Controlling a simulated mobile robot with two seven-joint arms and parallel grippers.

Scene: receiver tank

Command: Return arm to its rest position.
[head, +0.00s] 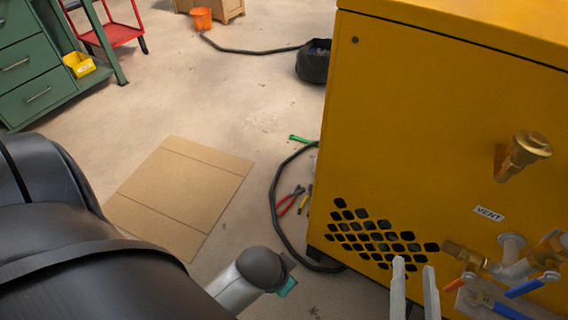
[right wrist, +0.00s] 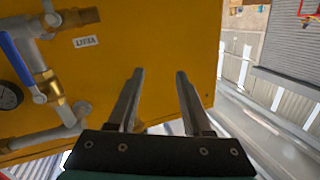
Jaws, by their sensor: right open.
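My right gripper (head: 414,264) is in front of the lower part of the yellow cabinet (head: 420,130), left of its pipes and valves. Its two grey fingers point upward in the head view and stand apart with nothing between them. The right wrist view also shows the open, empty fingers (right wrist: 160,73) before the yellow panel (right wrist: 150,35). I cannot tell the exact gap to the panel. A grey arm link with a dark rounded end (head: 262,268) shows at the bottom centre. My left gripper is not in view.
A black hose (head: 275,205), pliers (head: 289,200) and cardboard (head: 180,195) lie on the floor. Open floor lies beyond.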

